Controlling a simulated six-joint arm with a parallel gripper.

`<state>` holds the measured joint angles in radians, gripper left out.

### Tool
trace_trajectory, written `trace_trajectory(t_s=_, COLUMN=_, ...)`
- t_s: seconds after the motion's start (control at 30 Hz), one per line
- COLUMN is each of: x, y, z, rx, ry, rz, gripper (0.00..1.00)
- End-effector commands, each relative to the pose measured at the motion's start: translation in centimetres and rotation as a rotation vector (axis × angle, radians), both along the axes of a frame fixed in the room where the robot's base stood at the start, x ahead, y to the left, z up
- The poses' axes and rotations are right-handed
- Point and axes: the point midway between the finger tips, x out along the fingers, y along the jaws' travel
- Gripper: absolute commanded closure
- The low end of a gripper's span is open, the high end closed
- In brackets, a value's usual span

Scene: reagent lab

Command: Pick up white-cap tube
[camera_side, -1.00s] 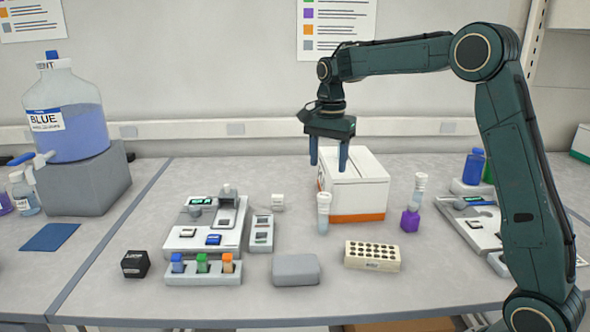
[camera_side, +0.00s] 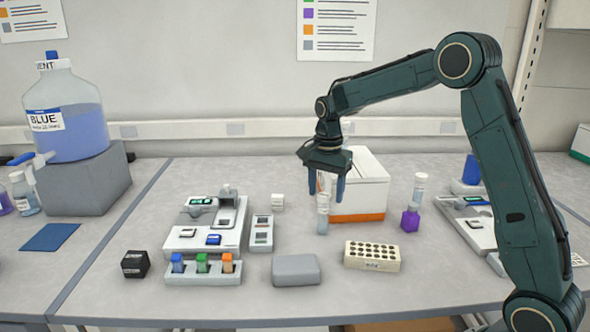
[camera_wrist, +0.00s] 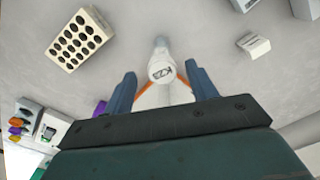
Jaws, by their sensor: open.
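The white-cap tube (camera_side: 323,217) stands upright on the table in front of a white box. Its white cap, marked with dark characters, faces the camera in the wrist view (camera_wrist: 161,68). My gripper (camera_side: 326,192) is open, with its blue fingers pointing down around the upper part of the tube in the side view. In the wrist view the cap lies between the two fingers (camera_wrist: 162,84), with space on both sides. The side view does not show clearly whether a finger touches the tube.
The white box with an orange band (camera_side: 362,188) stands close behind the tube. A purple-based tube (camera_side: 411,217) stands to the right. A cream rack with holes (camera_side: 372,256) and a grey block (camera_side: 296,270) lie in front.

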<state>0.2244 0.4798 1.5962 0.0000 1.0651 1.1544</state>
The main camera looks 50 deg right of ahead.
Motion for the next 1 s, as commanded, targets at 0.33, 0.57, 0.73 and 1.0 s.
trace_trajectory(t_s=0.33, x=0.2, y=0.2, z=-3.8, rx=0.001, ry=0.002, rz=0.0, gripper=0.43)
trace_trajectory(t_s=0.57, x=0.2, y=0.2, z=-4.4, rx=0.0, ry=0.001, rz=0.0, gripper=0.43)
trace_trajectory(t_s=0.73, x=0.2, y=0.2, z=-4.4, rx=0.0, ry=0.001, rz=0.0, gripper=0.43)
trace_trajectory(t_s=1.0, x=0.2, y=0.2, z=-4.3, rx=0.0, ry=0.0, rz=0.0, gripper=0.53)
